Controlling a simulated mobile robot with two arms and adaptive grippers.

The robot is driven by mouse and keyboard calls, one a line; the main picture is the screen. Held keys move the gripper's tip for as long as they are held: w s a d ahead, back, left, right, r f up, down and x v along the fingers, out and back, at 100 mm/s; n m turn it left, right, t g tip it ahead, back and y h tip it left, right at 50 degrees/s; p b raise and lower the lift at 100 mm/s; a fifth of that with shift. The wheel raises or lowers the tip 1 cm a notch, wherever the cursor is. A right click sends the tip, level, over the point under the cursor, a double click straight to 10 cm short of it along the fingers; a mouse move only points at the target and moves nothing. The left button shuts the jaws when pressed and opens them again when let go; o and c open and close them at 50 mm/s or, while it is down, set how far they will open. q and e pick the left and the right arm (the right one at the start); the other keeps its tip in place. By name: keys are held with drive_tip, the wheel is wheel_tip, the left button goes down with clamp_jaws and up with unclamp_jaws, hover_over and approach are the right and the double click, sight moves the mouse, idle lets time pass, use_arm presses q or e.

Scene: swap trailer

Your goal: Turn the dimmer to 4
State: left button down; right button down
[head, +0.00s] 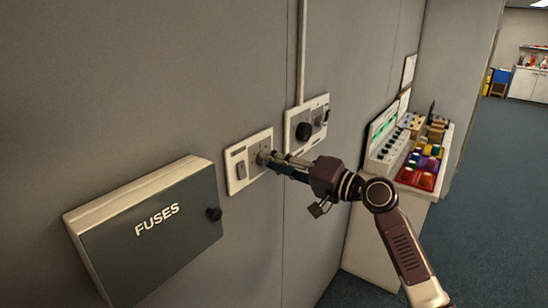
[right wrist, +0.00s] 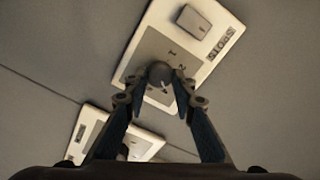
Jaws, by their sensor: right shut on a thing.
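A light wall plate (head: 233,181) with a grey rocker switch (head: 241,170) and a small round knob is on the grey wall, left of centre in the head view. My right gripper (head: 268,158) reaches it from the right and is shut on the knob. In the right wrist view the dark round dimmer knob (right wrist: 159,72) sits between the two fingertips, on a grey dial face with small numerals around it. A pale mark shows on the knob, but the number it points to is unclear. The fingers hide part of the dial. My left gripper is not in view.
A second wall plate (head: 292,119) with a large black knob (head: 303,130) is just right of the first. A grey FUSES box (head: 150,250) juts out at lower left. A counter (head: 385,230) with a panel and colourful items stands to the right.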

drive_tip(key=shift+m+p, duration=0.45)
drive_tip(key=shift+m, duration=0.55)
drive_tip(key=c, duration=1.6)
unclamp_jaws()
drive_tip(key=shift+d, duration=0.15)
drive_tip(key=v, duration=1.1)
drive_tip(key=shift+s+d, duration=0.25)
drive_tip(key=shift+d, duration=0.05)
drive_tip(key=shift+f, duration=0.1)
